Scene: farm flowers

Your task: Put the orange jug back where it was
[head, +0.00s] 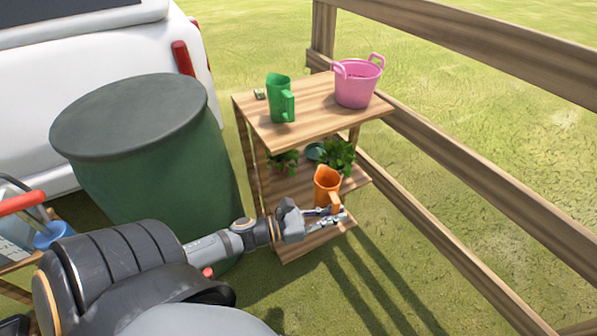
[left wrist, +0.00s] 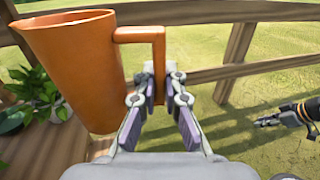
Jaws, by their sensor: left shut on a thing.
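The orange jug (head: 327,185) is upright at the front of the wooden shelf's middle board (head: 355,178). It fills the left side of the left wrist view (left wrist: 85,70). My left gripper (head: 340,214) comes from the left, and its fingers are shut on the jug's handle (left wrist: 158,60). I cannot tell whether the jug's base touches the board or hangs just in front of it. My right gripper (left wrist: 275,119) shows at the right edge of the left wrist view, apart from the jug; its finger state is unclear.
A green jug (head: 280,98) and a pink basket (head: 357,82) stand on the top board. Leafy plants (head: 338,155) sit behind the orange jug on the middle board. A green barrel (head: 150,150) stands left of the shelf, a wooden fence (head: 450,130) right of it.

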